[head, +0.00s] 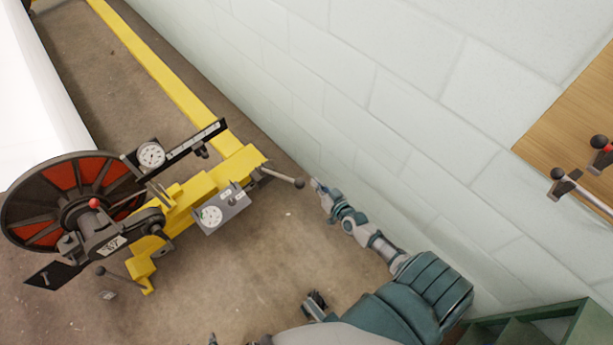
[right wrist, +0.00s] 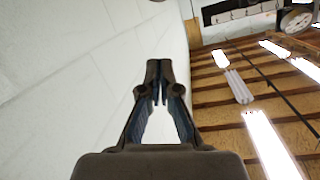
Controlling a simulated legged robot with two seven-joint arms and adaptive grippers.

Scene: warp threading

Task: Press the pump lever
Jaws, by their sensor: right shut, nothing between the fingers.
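The yellow pump machine (head: 240,165) stands on the floor beside the wall. A grey lever (head: 275,176) sticks out of its right end and ends in a dark ball knob (head: 299,183). My right gripper (head: 316,184) is just right of the knob and looks apart from it, though the gap in depth is unclear. In the right wrist view, the fingers of my right gripper (right wrist: 159,82) are together at the tips with nothing between them.
A spoked wheel (head: 75,205) with red panels is on the machine's left. Gauges (head: 151,155) and a grey gauge box (head: 222,210) sit on the machine. The pale block wall (head: 400,95) runs close beside my right arm. A green shelf (head: 540,322) is at lower right.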

